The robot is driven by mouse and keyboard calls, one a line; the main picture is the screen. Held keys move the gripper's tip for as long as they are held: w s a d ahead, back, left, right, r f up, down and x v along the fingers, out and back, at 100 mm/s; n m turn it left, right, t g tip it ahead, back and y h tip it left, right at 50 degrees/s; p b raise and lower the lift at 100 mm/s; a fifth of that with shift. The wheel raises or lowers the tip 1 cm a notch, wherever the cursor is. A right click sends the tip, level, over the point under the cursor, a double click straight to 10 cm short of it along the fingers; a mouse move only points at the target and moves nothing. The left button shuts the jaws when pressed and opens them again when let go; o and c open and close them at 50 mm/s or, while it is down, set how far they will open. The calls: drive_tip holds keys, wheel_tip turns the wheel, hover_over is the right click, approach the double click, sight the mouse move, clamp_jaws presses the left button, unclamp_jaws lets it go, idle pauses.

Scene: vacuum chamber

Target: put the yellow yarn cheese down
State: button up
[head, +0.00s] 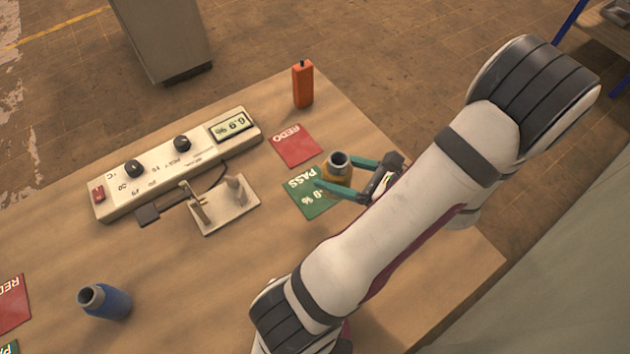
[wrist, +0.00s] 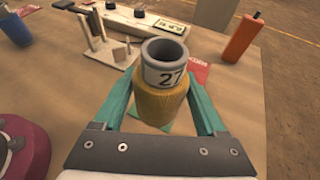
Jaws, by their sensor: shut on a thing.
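The yellow yarn cheese (head: 337,168) is upright between the teal fingers of my gripper (head: 343,176), over the green PASS card (head: 305,197). In the wrist view the yellow yarn cheese (wrist: 160,100) shows a grey tube top and a white label reading 27. My gripper (wrist: 160,98) is shut on it, one finger on each side. Part of the green card (wrist: 150,127) shows below it. I cannot tell whether the base of the cheese touches the card.
A red REDO card (head: 295,145) lies beyond the PASS card. An orange device (head: 302,85) stands at the far edge. A meter box (head: 175,160) and a small stand (head: 225,205) are to the left. A blue yarn cheese (head: 108,302) stands front left. Bare table lies between.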

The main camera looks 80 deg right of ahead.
drive_tip(key=w+f, duration=0.1)
drive_tip(key=f, duration=0.1)
drive_tip(key=w+d+f, duration=0.1)
drive_tip(key=w+f, duration=0.1)
drive_tip(key=w+d+f, duration=0.1)
drive_tip(key=f, duration=0.1)
drive_tip(key=shift+w+f, duration=0.2)
drive_tip(key=shift+w, duration=0.2)
drive_tip(key=shift+f, duration=0.35)
drive_tip(key=o, duration=1.5)
drive_tip(key=shift+f, duration=0.1)
drive_tip(key=shift+o, duration=0.2)
drive_tip(key=shift+s+r, duration=0.15)
drive_tip(key=shift+r, duration=0.05)
drive_tip(key=v, duration=1.1)
drive_tip(key=shift+s, duration=0.35)
drive_tip(key=shift+a+r, duration=0.1)
